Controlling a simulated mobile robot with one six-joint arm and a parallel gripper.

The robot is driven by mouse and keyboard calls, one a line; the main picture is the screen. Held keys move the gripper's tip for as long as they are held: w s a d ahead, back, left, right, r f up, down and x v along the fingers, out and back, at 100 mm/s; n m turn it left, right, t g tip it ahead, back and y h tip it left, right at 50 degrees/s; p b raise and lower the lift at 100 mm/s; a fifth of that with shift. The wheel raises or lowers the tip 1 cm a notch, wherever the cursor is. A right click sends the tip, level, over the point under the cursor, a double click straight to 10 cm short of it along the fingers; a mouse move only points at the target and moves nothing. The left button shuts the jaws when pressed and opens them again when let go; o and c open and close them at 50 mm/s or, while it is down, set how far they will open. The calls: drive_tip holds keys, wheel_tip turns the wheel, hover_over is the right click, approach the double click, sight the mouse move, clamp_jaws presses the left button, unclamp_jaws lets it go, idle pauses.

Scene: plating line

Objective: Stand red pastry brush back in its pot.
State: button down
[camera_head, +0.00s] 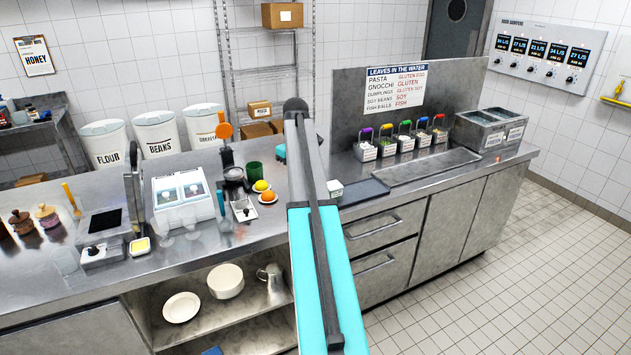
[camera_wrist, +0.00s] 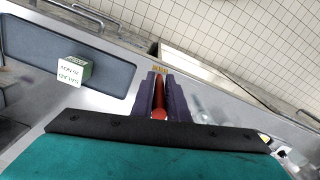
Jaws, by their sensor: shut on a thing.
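In the wrist view my gripper (camera_wrist: 159,90) has its two dark fingers closed around a red handle (camera_wrist: 159,113) with a rounded end, which I take to be the red pastry brush. Its bristle end is hidden from me. In the head view my own arm covers the gripper and the brush. A dark green cup (camera_head: 253,171) stands upright on the steel counter, just left of my arm. I cannot tell whether it is the brush's pot. No pot shows clearly in the wrist view.
A small green-and-white box (camera_wrist: 74,80) sits at a dark mat (camera_wrist: 50,40); the box also shows in the head view (camera_head: 335,190). An orange (camera_head: 268,197) and a lemon (camera_head: 261,186) lie near the cup. A white machine (camera_head: 184,205) stands further left.

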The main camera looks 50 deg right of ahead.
drive_tip(key=w+a+f+n+b, duration=0.1)
drive_tip(key=w+a+f, duration=0.15)
drive_tip(key=a, duration=0.65)
drive_tip(key=w+a+f+n+b, duration=0.2)
drive_tip(key=w+a, duration=0.2)
drive_tip(key=a, duration=0.4)
drive_tip(key=w+a+f+n+b, duration=0.1)
drive_tip(key=w+a+f, duration=0.15)
drive_tip(key=a, duration=0.65)
drive_tip(key=s+a+f+n+b, duration=0.1)
drive_tip(key=s+a+f, duration=0.1)
drive_tip(key=a, duration=0.9)
drive_tip(key=s+a+f+n+b, duration=0.2)
drive_tip(key=a+f, duration=0.2)
drive_tip(key=a, duration=0.8)
drive_tip(key=shift+f, duration=0.2)
drive_tip(key=shift+s+a, duration=0.1)
drive_tip(key=shift+a, duration=0.05)
